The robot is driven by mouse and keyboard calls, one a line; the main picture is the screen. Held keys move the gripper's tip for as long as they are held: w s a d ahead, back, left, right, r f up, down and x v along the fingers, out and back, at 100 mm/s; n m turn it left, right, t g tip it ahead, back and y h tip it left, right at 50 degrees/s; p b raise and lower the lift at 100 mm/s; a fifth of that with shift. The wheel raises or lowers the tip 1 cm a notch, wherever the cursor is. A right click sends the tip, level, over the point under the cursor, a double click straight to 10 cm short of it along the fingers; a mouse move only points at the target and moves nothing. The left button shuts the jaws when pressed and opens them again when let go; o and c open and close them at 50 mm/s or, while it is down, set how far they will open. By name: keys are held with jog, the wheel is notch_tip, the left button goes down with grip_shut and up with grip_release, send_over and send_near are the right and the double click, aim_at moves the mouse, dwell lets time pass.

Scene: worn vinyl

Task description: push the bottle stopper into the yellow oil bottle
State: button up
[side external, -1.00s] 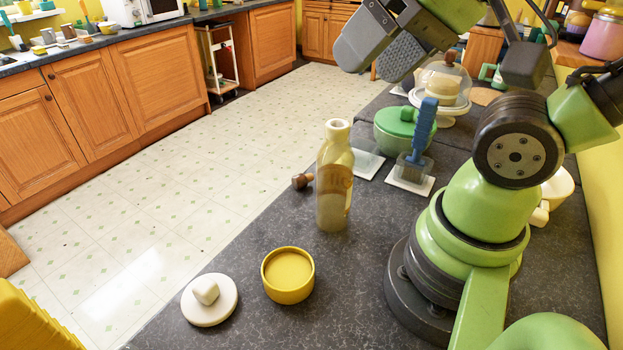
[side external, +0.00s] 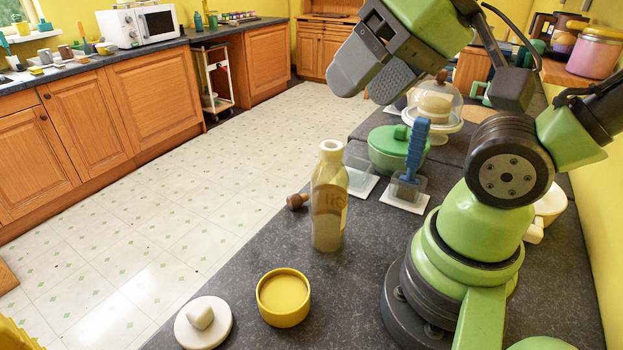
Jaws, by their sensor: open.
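The yellow oil bottle (side external: 328,205) stands upright on the dark counter, its pale mouth open at the top. A brown wooden stopper (side external: 297,201) lies on the counter just left of and behind the bottle, near the counter edge. Whether the two touch is hard to tell. My gripper (side external: 368,80) hangs high above the counter, up and to the right of the bottle in the picture. It is open, with nothing seen between its grey fingers, and apart from bottle and stopper.
A yellow pot (side external: 283,300) and a white knobbed lid (side external: 203,322) are in front. Behind the bottle stand a blue-handled brush (side external: 414,150) in a holder, a green lidded pot (side external: 392,150) and a glass cake dome (side external: 437,98). The counter's left edge drops to the floor.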

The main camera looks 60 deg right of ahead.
jog(key=m+g+h, duration=0.2)
jog(key=m+g, duration=0.5)
jog(key=m, duration=1.2)
send_over(292, 197)
notch_tip(292, 197, down, 20)
notch_tip(292, 197, down, 5)
jog(key=shift+w, duration=0.1)
notch_tip(292, 197, down, 6)
jog(key=shift+r, duration=0.15)
jog(key=shift+c, duration=0.2)
